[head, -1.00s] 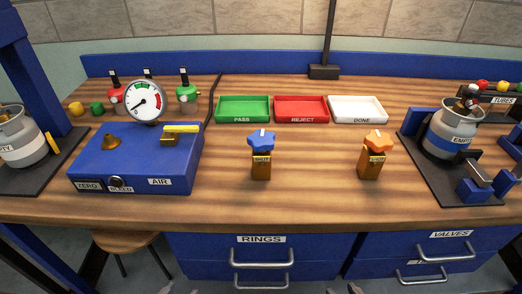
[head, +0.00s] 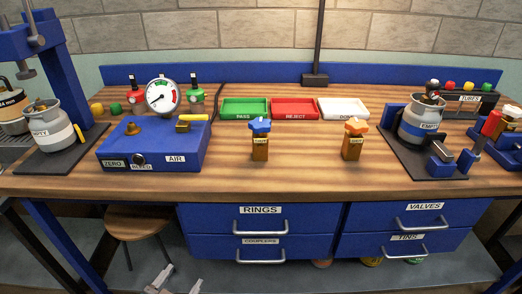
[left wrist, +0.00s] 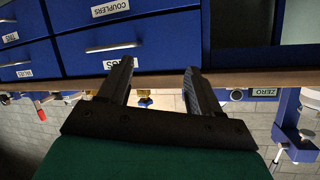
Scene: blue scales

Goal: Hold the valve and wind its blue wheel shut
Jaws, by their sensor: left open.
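The valve with the blue wheel (head: 260,125) stands upright on the wooden bench, its brass body (head: 260,148) labelled in front. A second brass valve with an orange wheel (head: 355,126) stands to its right. My left gripper (head: 174,281) shows at the bottom edge of the head view, open and empty, low in front of the bench and well apart from the valves. In the left wrist view its two dark fingers (left wrist: 158,67) are spread, with drawer fronts beyond. My right gripper is not in view.
A blue test box with a gauge (head: 162,96) stands left of the valves. Green (head: 245,118), red (head: 295,117) and white (head: 343,116) trays lie behind them. Drawers (head: 260,224) and a stool (head: 135,222) are below the bench. The bench front before the valves is clear.

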